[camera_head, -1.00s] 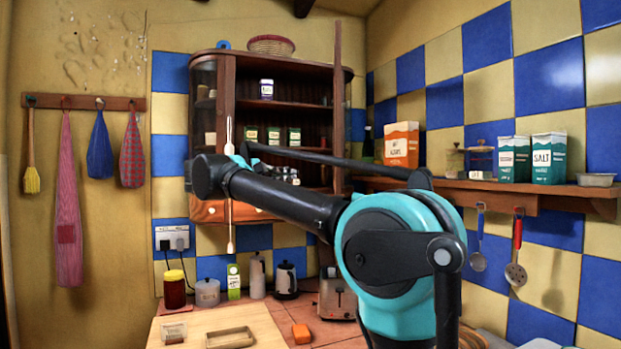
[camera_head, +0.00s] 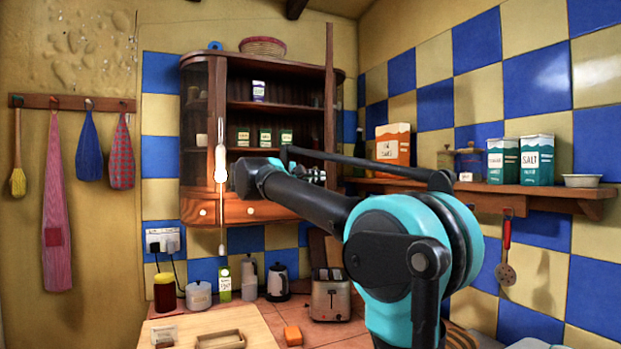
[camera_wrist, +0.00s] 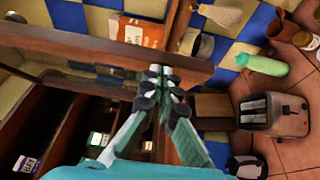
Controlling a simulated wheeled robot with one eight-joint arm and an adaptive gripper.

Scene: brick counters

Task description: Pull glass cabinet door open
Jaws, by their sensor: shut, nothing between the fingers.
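The dark wooden cabinet (camera_head: 258,208) hangs on the tiled back wall, with open shelves facing me. Its glass door (camera_head: 330,90) stands swung out at the right side, seen nearly edge-on as a tall wooden strip. In the wrist view the door's wooden frame (camera_wrist: 110,52) crosses the upper left, with the dark shelves below it. My gripper (camera_wrist: 160,72) is shut and empty, its fingertips close to the door frame; I cannot tell whether they touch. In the head view my arm hides most of the gripper and the cabinet's lower right part.
A wall shelf (camera_head: 500,190) with an orange-white box (camera_head: 393,145) and tins lies to the right. A toaster (camera_head: 330,300), kettle (camera_head: 278,282) and jars stand on the counter below. A long pale utensil (camera_head: 221,165) appears in front of the cabinet's left part.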

